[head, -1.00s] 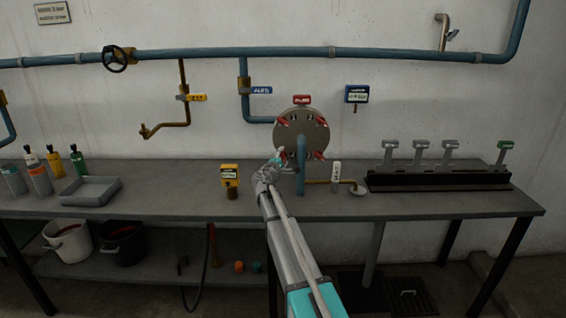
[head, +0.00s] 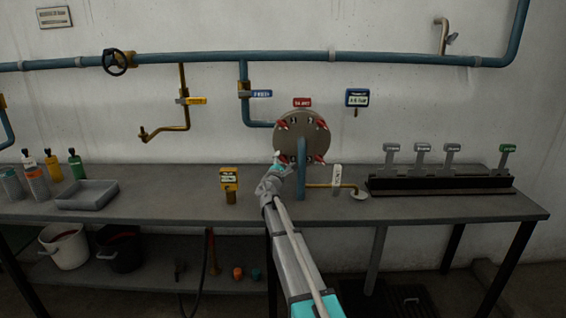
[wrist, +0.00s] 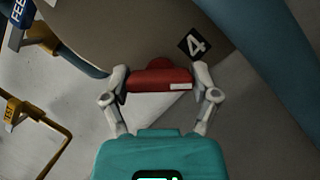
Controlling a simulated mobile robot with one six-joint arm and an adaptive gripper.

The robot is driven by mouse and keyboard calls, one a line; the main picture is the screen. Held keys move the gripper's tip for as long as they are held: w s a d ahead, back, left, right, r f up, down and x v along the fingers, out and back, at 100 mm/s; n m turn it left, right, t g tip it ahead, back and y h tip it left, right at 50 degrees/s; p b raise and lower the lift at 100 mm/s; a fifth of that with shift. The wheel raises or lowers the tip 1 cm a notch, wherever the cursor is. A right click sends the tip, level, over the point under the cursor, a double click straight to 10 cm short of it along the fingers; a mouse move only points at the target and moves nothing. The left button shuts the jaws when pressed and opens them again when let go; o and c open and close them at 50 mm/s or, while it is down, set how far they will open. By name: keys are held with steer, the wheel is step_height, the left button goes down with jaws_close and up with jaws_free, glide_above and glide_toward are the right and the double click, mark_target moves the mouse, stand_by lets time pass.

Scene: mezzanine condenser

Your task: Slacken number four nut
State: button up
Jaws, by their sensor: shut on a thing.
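The number four nut (wrist: 160,80) is a red wing nut on the grey round condenser cover (head: 309,124). A black tag with a white 4 (wrist: 195,43) sits beside it in the wrist view. My gripper (wrist: 160,84) has one finger at each end of the red nut and is shut on it. Other red nuts show around the cover, such as the upper left one (head: 283,125).
A blue pipe (head: 301,170) runs down in front of the cover, close to my gripper on the right. A yellow gauge (head: 229,179) stands on the bench left of my arm. A white-tagged brass pipe (head: 325,185) is at the right. The bench between gauge and tray is clear.

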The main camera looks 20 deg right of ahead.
steer(key=o, duration=1)
steer(key=shift+m, duration=0.4)
